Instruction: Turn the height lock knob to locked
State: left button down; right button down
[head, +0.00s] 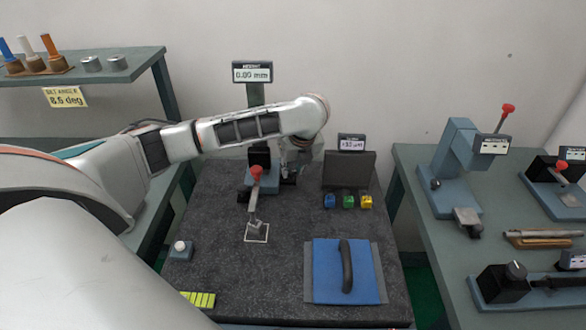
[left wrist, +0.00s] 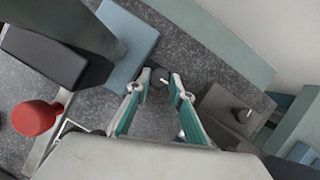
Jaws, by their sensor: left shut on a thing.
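The height lock knob (left wrist: 160,77) is a small dark round knob with a white mark, seen in the left wrist view. My left gripper (left wrist: 163,84) is shut on it, one green-backed finger on each side. In the head view my left gripper (head: 289,172) points down beside the height stand (head: 256,95), which has a 0.00 mm display; the knob is mostly hidden there by the fingers. The stand's blue base (left wrist: 128,42) is beside the knob in the wrist view. I cannot read whether the mark points to locked. My right gripper is not in view.
A red-topped lever (head: 256,173) stands just left of my gripper. A dark block with a display (head: 350,168) and several small coloured blocks are to the right. A blue pad with a black handle (head: 346,265) lies in front. Bare granite (head: 215,205) is free at left.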

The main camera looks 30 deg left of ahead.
pick_arm(q)
jog(key=c, duration=2)
grip_release()
jog(key=shift+c, duration=0.2)
jog(key=shift+r, duration=0.1)
jog(key=v, duration=1.1)
jog(key=shift+s+r, duration=0.2)
jog(key=shift+r, duration=0.15)
jog(key=shift+d, duration=0.1)
